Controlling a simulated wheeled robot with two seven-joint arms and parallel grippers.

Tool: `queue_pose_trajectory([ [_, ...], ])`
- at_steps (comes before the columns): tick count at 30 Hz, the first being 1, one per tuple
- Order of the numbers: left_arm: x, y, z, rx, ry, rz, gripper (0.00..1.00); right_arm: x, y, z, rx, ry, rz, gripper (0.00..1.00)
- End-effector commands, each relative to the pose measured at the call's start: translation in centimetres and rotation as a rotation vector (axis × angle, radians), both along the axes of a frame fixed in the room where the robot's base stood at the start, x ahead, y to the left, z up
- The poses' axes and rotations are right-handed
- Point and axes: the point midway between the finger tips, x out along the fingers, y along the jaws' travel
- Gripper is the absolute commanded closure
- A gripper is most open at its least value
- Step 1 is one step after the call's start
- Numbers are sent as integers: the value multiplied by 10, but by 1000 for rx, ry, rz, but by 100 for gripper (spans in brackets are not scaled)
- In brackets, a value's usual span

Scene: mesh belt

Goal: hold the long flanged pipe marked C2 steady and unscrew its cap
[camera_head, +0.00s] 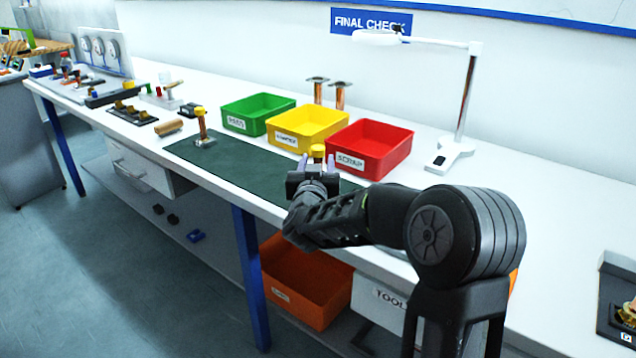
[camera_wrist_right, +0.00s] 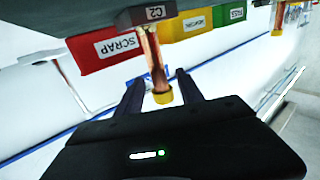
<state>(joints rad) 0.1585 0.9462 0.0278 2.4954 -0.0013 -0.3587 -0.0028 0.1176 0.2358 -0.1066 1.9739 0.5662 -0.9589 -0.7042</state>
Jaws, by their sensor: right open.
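The long flanged pipe marked C2 shows in the right wrist view as a copper tube (camera_wrist_right: 152,52) with a dark flanged base bearing a C2 label (camera_wrist_right: 155,13). Its yellow cap (camera_wrist_right: 162,97) lies between my right gripper's two fingers, with gaps visible at the sides. In the head view the cap (camera_head: 318,150) shows above my right gripper (camera_head: 317,164), which hides most of the pipe. My right gripper is open around the pipe's capped end. The pipe stands at the green mat (camera_head: 245,163) in front of the red bin. My left gripper is not in view.
Green (camera_head: 258,112), yellow (camera_head: 307,128) and red SCRAP (camera_head: 368,150) bins stand behind the mat. Another capped pipe (camera_head: 203,130) stands at the mat's left. Two flanged pipes (camera_head: 318,90) stand behind the bins.

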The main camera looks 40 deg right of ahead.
Motion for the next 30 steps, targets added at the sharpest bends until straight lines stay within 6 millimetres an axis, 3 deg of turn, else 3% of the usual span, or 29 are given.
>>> queue_pose_trajectory([
  [6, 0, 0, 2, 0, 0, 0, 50, 14, -12, 0, 1, 1, 0, 55],
  [23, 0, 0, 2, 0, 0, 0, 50, 14, -12, 0, 1, -1, 0, 55],
  [30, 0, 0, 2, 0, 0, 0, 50, 14, -12, 0, 1, -1, 0, 75],
])
